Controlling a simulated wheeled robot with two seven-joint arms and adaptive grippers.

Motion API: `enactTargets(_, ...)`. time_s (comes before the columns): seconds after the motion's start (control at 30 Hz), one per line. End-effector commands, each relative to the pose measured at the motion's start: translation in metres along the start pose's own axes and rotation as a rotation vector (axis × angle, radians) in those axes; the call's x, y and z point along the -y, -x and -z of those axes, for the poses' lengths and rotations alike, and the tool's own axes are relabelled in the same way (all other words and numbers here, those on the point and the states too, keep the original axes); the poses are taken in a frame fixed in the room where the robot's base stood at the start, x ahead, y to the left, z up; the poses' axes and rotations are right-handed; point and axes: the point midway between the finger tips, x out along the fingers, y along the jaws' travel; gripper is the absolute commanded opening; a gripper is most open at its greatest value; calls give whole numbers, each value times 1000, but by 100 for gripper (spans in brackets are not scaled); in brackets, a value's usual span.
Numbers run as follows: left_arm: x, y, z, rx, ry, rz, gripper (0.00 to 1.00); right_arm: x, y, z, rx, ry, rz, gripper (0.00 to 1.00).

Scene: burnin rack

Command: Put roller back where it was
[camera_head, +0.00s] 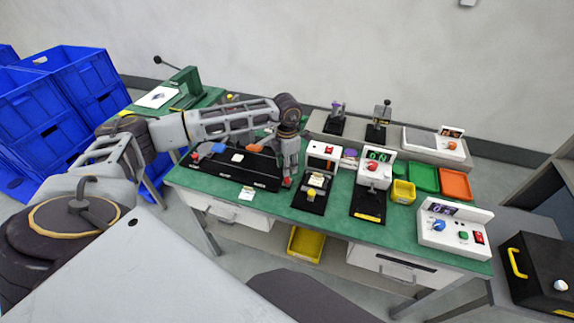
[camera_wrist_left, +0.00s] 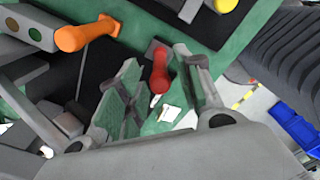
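A red-handled tool (camera_head: 287,182) sits at the right end of the long black fixture (camera_head: 232,170) on the green bench. I cannot tell for sure whether it is the roller. In the left wrist view its red handle (camera_wrist_left: 160,74) shows between the two fingers of my left gripper (camera_wrist_left: 158,92), with gaps at its sides. My left gripper (camera_head: 289,172) points down over that end of the fixture, open. An orange handle (camera_head: 254,148) lies farther back on the fixture; it also shows in the left wrist view (camera_wrist_left: 86,35). My right gripper is not in view.
Small test stations (camera_head: 372,175) with black bases stand right of the gripper. Yellow (camera_head: 403,191), green (camera_head: 424,177) and orange (camera_head: 456,184) trays lie farther right. A control box (camera_head: 452,228) stands at the right end. Blue crates (camera_head: 66,95) are stacked at left.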

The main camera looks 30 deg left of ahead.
Motion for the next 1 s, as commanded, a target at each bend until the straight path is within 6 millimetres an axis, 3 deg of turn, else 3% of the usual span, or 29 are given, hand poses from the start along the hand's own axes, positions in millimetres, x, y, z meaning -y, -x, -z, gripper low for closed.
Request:
enactTargets(0.23, 0, 36, -1, 2, 0, -1, 35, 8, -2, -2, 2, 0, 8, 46)
enactTargets(0.7, 0, 103, -1, 2, -1, -1, 35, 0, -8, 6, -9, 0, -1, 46)
enactTargets(1.0, 0, 121, 0, 0, -1, 0, 35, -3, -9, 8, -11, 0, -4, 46)
